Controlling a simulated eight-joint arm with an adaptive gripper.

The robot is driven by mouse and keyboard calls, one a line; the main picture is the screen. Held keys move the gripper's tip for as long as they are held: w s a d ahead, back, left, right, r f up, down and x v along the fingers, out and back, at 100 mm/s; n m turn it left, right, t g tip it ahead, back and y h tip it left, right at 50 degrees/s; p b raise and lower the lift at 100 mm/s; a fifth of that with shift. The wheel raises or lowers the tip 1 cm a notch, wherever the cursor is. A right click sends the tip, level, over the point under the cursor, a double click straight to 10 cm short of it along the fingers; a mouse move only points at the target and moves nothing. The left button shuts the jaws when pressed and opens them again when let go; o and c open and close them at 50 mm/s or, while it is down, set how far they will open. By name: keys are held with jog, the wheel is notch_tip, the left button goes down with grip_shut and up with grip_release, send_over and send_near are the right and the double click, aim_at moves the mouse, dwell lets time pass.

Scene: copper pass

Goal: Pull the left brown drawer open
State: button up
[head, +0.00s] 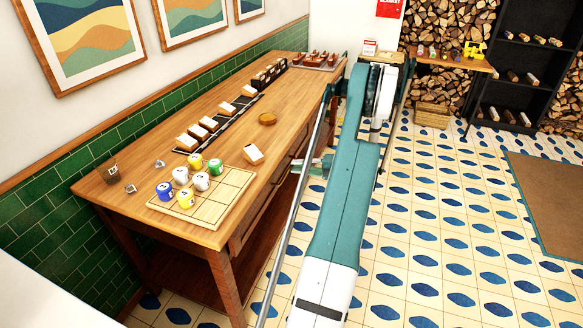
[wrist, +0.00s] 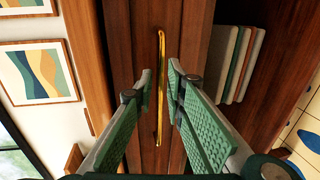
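A brown drawer front (wrist: 140,45) with a long thin brass handle (wrist: 161,85) fills the middle of the wrist view; I cannot tell for certain whether it is the left drawer. It looks shut. My gripper (wrist: 160,72) is open, with one green-padded finger on each side of the handle. The handle runs lengthwise between the fingertips, and I see no clear contact. In the head view my gripper (head: 308,163) is beside the front of the wooden table (head: 245,150), mostly behind my arm. The drawer fronts show only at a steep angle there.
Upright boards (wrist: 238,62) stand in an open space beside the drawer. The tiled floor (head: 430,230) right of my arm is clear.

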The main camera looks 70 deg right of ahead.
aim_at(291, 165)
jog(key=shift+x, duration=1.75)
grip_shut()
jog(key=f+b+v, duration=0.1)
jog(key=f+v, duration=0.1)
jog(key=v, duration=1.1)
jog(key=s+f+b+v, duration=0.1)
jog(key=f+v, duration=0.2)
jog(key=v, duration=1.1)
jog(key=f+b+v, duration=0.1)
jog(key=f+v, duration=0.2)
jog(key=v, duration=1)
jog(key=shift+s, duration=0.6)
jog(key=shift+f, duration=0.1)
grip_release()
